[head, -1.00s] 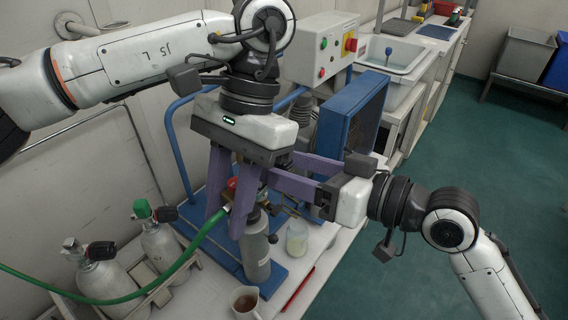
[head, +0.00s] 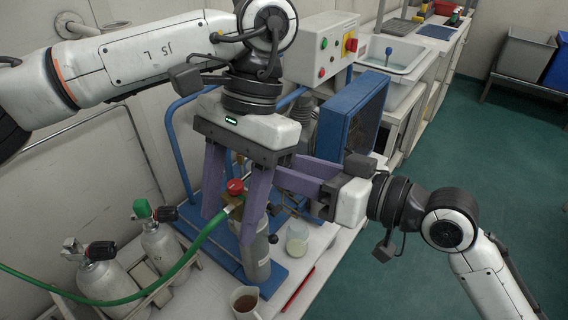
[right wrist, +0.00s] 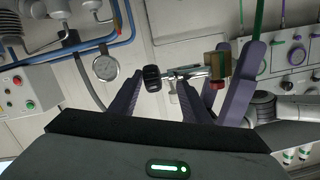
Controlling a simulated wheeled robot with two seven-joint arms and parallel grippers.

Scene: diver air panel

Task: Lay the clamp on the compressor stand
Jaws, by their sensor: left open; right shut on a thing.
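The clamp (right wrist: 182,74) is a metal piece with a black knob at one end and a brass-coloured, red-tipped block at the other. It lies across the fingertips of my right gripper (right wrist: 158,92), which is shut on it. In the head view my right gripper (head: 285,179) reaches in from the right, its fingertips partly behind a left finger. My left gripper (head: 231,221) points down with purple fingers spread, a red knob (head: 235,187) showing between them. The blue-framed compressor stand (head: 186,155) is behind; its base is partly hidden by my arms and a grey cylinder (head: 257,258).
A green hose (head: 190,255) runs from the left to the red knob area. Two grey tanks (head: 105,280) stand at lower left. A mug (head: 245,304), a jar (head: 297,238) and a red pen (head: 298,289) are near the table's front. A control box (head: 320,47) stands behind.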

